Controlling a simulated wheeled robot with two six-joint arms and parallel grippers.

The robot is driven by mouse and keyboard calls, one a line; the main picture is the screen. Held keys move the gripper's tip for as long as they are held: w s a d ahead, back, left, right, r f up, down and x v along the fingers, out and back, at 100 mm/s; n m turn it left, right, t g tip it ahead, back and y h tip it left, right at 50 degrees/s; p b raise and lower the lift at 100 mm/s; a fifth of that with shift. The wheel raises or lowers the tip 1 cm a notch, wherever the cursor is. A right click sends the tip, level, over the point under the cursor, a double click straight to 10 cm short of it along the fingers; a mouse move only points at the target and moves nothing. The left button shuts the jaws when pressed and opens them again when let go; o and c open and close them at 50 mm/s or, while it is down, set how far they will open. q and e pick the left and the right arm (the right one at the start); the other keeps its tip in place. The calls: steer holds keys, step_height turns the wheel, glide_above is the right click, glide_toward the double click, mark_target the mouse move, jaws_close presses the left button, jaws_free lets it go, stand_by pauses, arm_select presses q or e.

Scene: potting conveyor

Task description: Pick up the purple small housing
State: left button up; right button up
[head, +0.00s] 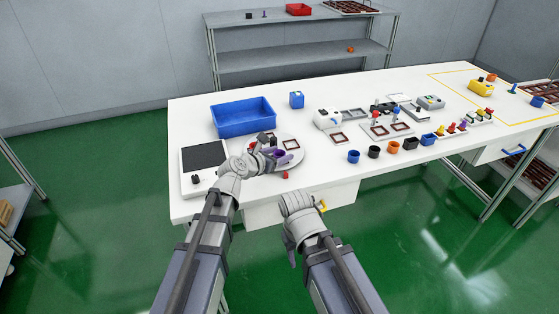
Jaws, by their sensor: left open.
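The purple small housing (284,160) shows as a small purple patch on the round grey plate (301,157) at the table's front left. My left gripper (268,153) is over the plate, right beside the housing, and hides part of it. It is open, but I cannot tell whether the housing lies between its fingers. My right gripper (291,257) hangs in front of the table's front edge, apart from the plate. Its fingers are too small to read.
A blue bin (243,118) stands behind the plate and a dark-topped pad (204,156) lies to its left. A brown square frame (291,144) and a small red part (285,175) are close by. Small coloured cups, including a blue one (353,156), line the front edge at right.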

arm_select(q)
jaws_close()
stand_by(0.5)
steer(key=shift+r, duration=0.1)
step_height(320, 180, up, 10)
steer(key=p, duration=1)
